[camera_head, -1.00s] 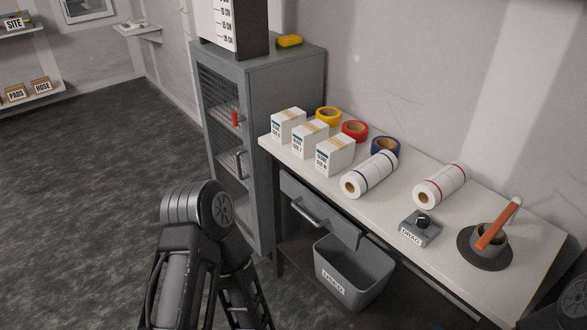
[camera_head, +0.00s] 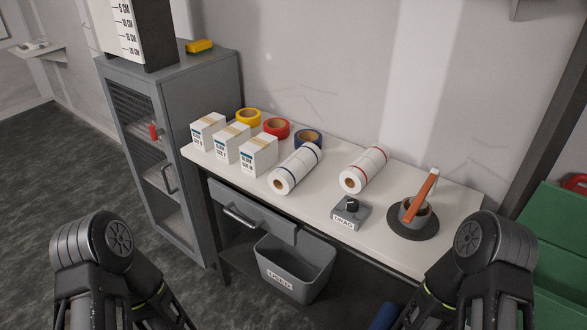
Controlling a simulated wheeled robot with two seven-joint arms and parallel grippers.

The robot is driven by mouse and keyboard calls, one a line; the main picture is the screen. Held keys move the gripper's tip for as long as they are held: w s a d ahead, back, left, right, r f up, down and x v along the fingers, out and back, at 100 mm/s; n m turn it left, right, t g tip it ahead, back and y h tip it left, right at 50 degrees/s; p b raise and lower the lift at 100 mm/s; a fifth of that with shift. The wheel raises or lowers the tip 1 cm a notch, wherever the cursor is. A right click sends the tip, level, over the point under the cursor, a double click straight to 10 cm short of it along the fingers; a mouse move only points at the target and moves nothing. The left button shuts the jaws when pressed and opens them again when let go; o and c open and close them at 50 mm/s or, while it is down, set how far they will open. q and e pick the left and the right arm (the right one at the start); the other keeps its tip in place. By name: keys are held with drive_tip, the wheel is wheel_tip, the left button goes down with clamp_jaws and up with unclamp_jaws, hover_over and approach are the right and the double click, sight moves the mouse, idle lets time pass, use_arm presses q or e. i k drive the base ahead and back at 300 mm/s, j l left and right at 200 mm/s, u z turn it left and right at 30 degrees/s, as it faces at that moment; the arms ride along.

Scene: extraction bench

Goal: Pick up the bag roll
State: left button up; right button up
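Two white rolls lie on the bench in the head view, and either could be the bag roll. One roll with blue bands (camera_head: 297,168) lies left of the middle, its open core end facing the front. The other roll with red bands (camera_head: 363,169) lies to its right, about parallel to it. Both lie flat and apart from each other. My two arms show at the lower left and lower right, in front of the bench and away from the rolls. The grippers themselves are not in the picture.
A USED bin (camera_head: 296,270) sits below the drawer. A grey cabinet (camera_head: 200,110) stands left, green drawers (camera_head: 565,240) right.

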sight(288, 174)
drive_tip(key=z, duration=0.85)
drive_tip(key=j+z, duration=0.45)
drive_tip(key=i+j+z, duration=0.1)
drive_tip(key=j+z, duration=0.7)
drive_tip(key=z, duration=0.15)
drive_tip(key=k+j, duration=0.1)
drive_tip(key=j, duration=0.25)
drive_tip(key=k+j+z, duration=0.1)
drive_tip(key=j, duration=0.2)
drive_tip(key=k+j, duration=0.1)
drive_tip(key=j, duration=0.25)
drive_tip(key=k+j+z, duration=0.1)
drive_tip(key=j, duration=0.2)
